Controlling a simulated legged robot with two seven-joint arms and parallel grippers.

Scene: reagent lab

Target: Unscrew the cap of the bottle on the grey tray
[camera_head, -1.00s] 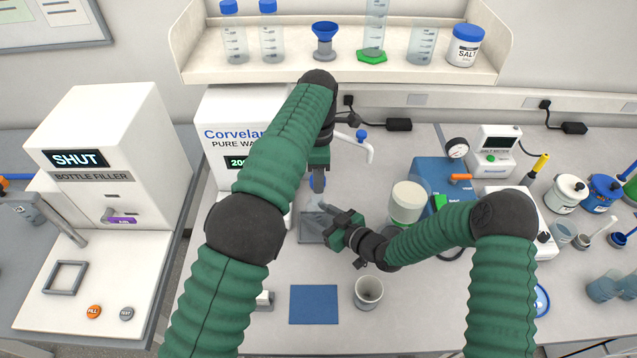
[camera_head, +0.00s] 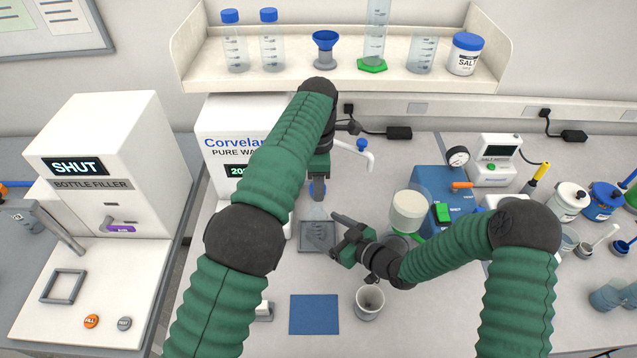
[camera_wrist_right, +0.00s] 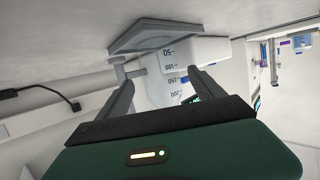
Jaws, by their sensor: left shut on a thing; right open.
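The clear bottle (camera_head: 316,212) stands upright on the grey tray (camera_head: 318,247). Its graduated side shows in the right wrist view (camera_wrist_right: 164,72), where the tray (camera_wrist_right: 155,36) is at the top. My left gripper (camera_head: 317,190) comes down from above onto the bottle's top and is shut on the cap, which its fingers hide. I cannot tell whether the cap still sits on the neck. My right gripper (camera_head: 338,232) is open, low and to the right of the bottle. In the wrist view its fingers (camera_wrist_right: 162,88) appear on either side of the bottle, apart from it.
A blue mat (camera_head: 314,314) and a white cup (camera_head: 369,302) lie in front. The water dispenser (camera_head: 222,150) is close behind on the left, with a shelf (camera_head: 340,75) above.

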